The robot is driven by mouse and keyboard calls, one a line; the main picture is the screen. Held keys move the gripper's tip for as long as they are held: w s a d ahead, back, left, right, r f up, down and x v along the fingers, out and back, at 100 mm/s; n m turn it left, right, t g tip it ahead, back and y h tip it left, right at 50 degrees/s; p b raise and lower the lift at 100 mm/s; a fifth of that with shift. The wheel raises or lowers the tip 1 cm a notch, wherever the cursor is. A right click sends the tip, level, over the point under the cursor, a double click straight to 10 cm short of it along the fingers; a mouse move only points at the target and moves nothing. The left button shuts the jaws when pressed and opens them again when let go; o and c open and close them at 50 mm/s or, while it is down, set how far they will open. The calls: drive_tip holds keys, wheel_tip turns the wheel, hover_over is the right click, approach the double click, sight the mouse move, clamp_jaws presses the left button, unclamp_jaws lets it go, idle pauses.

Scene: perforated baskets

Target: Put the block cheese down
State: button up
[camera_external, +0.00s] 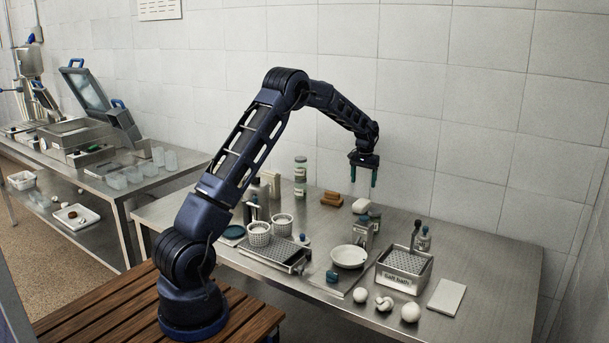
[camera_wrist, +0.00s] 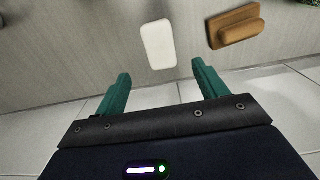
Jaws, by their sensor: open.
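A white block, which looks like the block cheese (camera_external: 361,205), lies on the steel table near its back edge. It also shows in the wrist view (camera_wrist: 158,44) as a pale, rounded oblong lying flat on the metal. My gripper (camera_external: 363,182) is above the white block in the external view, with its two teal fingers pointing down. In the wrist view my gripper (camera_wrist: 161,82) has its fingers spread wide with nothing between them. The block is beyond the fingertips and apart from them.
A brown wooden piece (camera_external: 331,199) lies left of the block; it shows at the upper right in the wrist view (camera_wrist: 235,26). White perforated baskets (camera_external: 259,234), a white bowl (camera_external: 348,257) and a metal perforated basket (camera_external: 404,268) stand farther forward. The tiled wall is close behind.

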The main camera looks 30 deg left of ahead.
drive_tip(key=s+a+r+t, duration=0.1)
drive_tip(key=s+a+r, duration=0.3)
drive_tip(key=s+r, duration=0.85)
drive_tip(key=s+a+r+t, duration=0.1)
drive_tip(key=s+a+r, duration=0.2)
drive_tip(key=s+r, duration=0.9)
drive_tip(key=s+a+f+t, duration=0.1)
drive_tip(key=s+a, duration=0.1)
drive_tip(key=s, duration=1.5)
drive_tip(key=s+a+f+t, duration=0.1)
drive_tip(key=s+a, duration=0.1)
drive_tip(key=s, duration=1.5)
drive_tip(key=shift+s+a+f+t, duration=0.2)
drive_tip(key=shift+s+f+t, duration=0.1)
drive_tip(key=shift+f, duration=0.1)
